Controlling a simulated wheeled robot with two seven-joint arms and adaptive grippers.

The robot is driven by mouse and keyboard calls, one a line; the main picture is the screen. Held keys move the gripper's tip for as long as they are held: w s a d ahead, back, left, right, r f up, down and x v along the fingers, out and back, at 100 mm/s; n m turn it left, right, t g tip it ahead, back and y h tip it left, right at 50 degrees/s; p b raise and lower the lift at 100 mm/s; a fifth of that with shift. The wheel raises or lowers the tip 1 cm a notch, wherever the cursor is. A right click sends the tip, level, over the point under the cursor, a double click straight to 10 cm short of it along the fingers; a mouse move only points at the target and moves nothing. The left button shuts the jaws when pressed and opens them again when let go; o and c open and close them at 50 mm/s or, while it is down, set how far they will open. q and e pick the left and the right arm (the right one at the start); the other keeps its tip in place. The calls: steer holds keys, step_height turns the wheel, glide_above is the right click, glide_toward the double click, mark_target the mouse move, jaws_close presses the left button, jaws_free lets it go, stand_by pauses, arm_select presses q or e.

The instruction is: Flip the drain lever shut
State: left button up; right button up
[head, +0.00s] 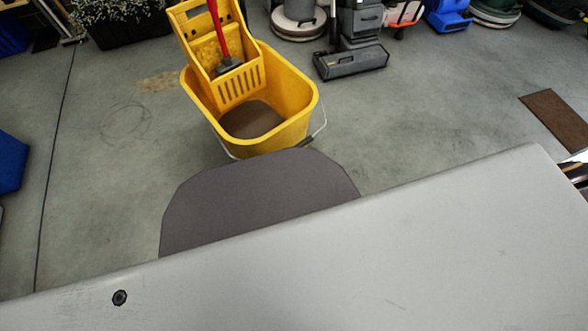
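I cannot make out a drain lever in the head view. A yellow mop bucket (292,90) stands on the floor, upper left of centre, with brown water or a brown bottom showing inside. A yellow wringer (192,38) sits on its back left edge, with a red handle (216,22) rising from it. A thin metal bail hangs at the bucket's side.
A pale grey panel (400,255) with a small dark fitting (120,297) fills the foreground. A dark grey rounded shape (255,198) lies beyond its edge. Floor-cleaning machines (352,62) stand at the back. A brown mat (556,118) lies right. Concrete floor between is open.

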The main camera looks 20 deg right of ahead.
arm_select(q)
steer(key=shift+s, duration=0.15)
arm_select(e)
steer(key=o, duration=0.9)
arm_select(q)
steer(key=shift+s+f, duration=0.15)
steer(key=shift+s, duration=0.05)
arm_select(e)
steer(key=shift+o, duration=0.2)
arm_select(q)
steer(key=shift+w, duration=0.1)
steer(key=shift+w, duration=0.15)
arm_select(e)
steer(key=shift+s+d, duration=0.15)
steer(key=shift+s, duration=0.1)
